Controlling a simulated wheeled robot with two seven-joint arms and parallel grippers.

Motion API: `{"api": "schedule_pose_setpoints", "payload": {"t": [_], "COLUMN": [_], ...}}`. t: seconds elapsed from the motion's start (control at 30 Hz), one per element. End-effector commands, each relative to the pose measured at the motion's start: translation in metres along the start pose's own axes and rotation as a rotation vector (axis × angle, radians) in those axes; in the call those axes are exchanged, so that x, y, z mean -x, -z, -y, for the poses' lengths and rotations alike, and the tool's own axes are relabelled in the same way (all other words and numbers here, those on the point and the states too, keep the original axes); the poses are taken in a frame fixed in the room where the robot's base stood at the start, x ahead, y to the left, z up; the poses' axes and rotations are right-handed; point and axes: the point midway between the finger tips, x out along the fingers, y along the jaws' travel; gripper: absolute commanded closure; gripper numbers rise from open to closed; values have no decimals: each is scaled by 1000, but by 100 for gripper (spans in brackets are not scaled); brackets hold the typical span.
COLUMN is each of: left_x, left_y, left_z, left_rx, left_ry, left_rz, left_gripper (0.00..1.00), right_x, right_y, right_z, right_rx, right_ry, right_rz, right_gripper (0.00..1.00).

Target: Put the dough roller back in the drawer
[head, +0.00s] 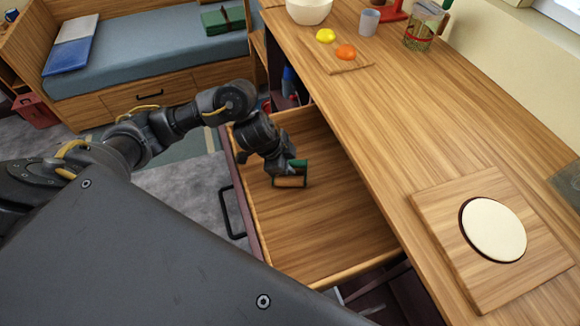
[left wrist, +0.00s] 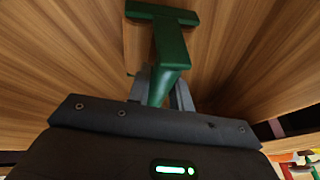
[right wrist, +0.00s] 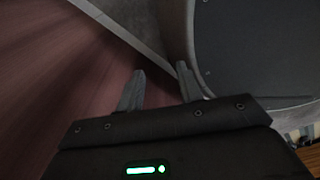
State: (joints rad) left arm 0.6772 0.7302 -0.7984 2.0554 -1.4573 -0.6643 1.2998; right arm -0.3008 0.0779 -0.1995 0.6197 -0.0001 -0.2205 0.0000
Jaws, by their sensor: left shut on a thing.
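The drawer (head: 325,225) under the wooden counter is pulled open, and the bare part of its floor is clear. My left gripper (head: 284,166) reaches into the drawer area from the left and is shut on the dough roller (head: 290,181), which has a green frame and an orange-brown roll. In the left wrist view, the green handle (left wrist: 171,48) sits between the fingers, with its crossbar pointing away over wood. I cannot tell whether the roller touches the drawer floor. My right gripper (right wrist: 160,72) shows only in the right wrist view; its fingers are apart and empty.
On the counter lie a small board (head: 340,66) with a lemon (head: 326,35) and an orange (head: 346,52), a glass pitcher (head: 420,38), a grey cup (head: 369,21), a white bowl (head: 309,11), and a large board with round dough (head: 494,230). A bed (head: 150,60) stands behind.

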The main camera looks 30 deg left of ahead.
Motion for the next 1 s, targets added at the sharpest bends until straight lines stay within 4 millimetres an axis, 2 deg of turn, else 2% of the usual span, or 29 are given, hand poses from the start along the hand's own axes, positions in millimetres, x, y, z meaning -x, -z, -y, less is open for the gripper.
{"api": "schedule_pose_setpoints", "payload": {"t": [0.57, 0.6, 0.8, 0.83, 0.97, 1.0], "left_x": [-9, -11, -14, -15, -15, -15], "left_y": [-4, -5, -7, -8, -8, -8], "left_z": [-2, -3, -5, -5, -6, -6], "left_rx": [0, 0, -1, -1, -2, -2], "left_ry": [-1, -2, -4, -6, -7, -8], "left_rz": [0, 1, 4, 5, 6, 7], "left_gripper": [97, 100, 100, 75, 58, 57], "right_x": [-4, -4, -5, -5, -5, -5], "right_y": [0, 0, 0, 0, 0, 0], "right_z": [-4, -4, -3, -3, -3, -3], "right_rx": [2, 2, 2, 2, 2, 2], "right_ry": [-4, -4, -4, -4, -4, -4], "right_rz": [0, 0, -1, -1, -1, -1], "right_gripper": [64, 64, 64, 64, 64, 64]}}
